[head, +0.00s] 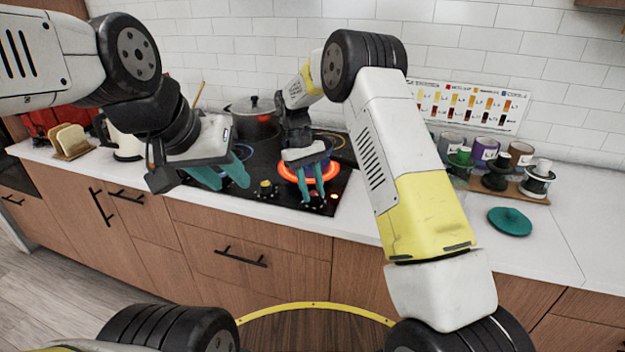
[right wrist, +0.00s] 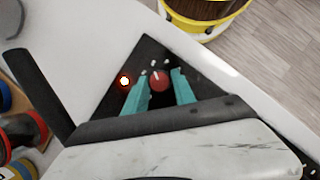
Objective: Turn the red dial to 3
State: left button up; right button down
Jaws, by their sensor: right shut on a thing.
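The red dial (right wrist: 159,80) shows in the right wrist view at the front corner of the black cooktop (right wrist: 112,98). White marks lie around it, and its pale pointer line points toward the top of that picture. My right gripper (right wrist: 158,92) is shut on the dial, with a teal finger on each side. In the head view my right gripper (head: 312,188) reaches down over the cooktop's front edge and mostly hides the dial. My left gripper (head: 222,177) is open and empty, above the left part of the cooktop.
A dark lidded pot (head: 254,118) stands at the back. A yellow-topped knob (head: 266,187) sits left of my right gripper. Jars and a teal disc (head: 510,221) are right; toast (head: 72,139) is left.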

dwell(0.5)
jog(key=c, duration=1)
grip_release()
jog(key=shift+c, duration=0.2)
jog(key=v, duration=0.6)
jog(key=shift+w+a+r, duration=0.1)
jog(key=shift+w+r, duration=0.05)
jog(key=shift+r, duration=0.15)
jog(key=shift+w+a+r, duration=0.1)
jog(key=shift+w+r, duration=0.05)
jog(key=shift+r, duration=0.4)
